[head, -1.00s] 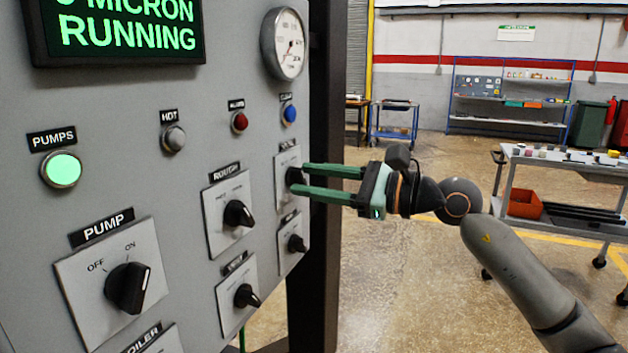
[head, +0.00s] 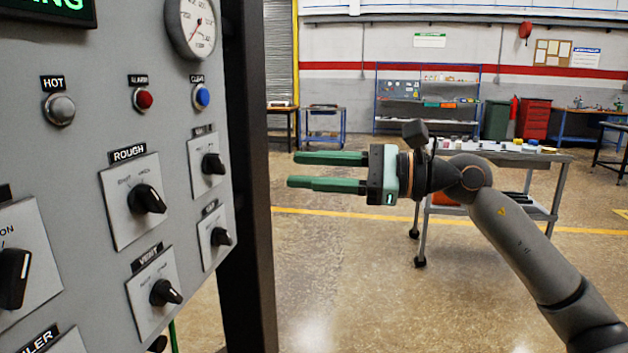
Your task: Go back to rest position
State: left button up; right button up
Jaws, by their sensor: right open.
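My right gripper (head: 292,170) is open and empty, with its two green fingers pointing left toward the panel. It is clear of the panel, in front of the open floor to the right of the dark post. The furnace control panel (head: 85,140) fills the left of the view. Its upper right knob (head: 212,164) is the one closest to the fingers, with a clear gap between. Below it is another small knob (head: 221,237). The ROUGH knob (head: 147,199) and VENT knob (head: 165,292) sit further left. My left gripper is not in view.
A dark post (head: 248,170) stands at the panel's right edge. A grey cart (head: 545,157) stands behind my right arm. A blue shelf rack (head: 428,98), a green bin (head: 495,120) and a red cabinet (head: 534,119) are along the far wall.

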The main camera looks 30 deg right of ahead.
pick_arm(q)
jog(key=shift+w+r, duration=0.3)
pick_arm(e)
jog(key=shift+s+d, duration=0.2)
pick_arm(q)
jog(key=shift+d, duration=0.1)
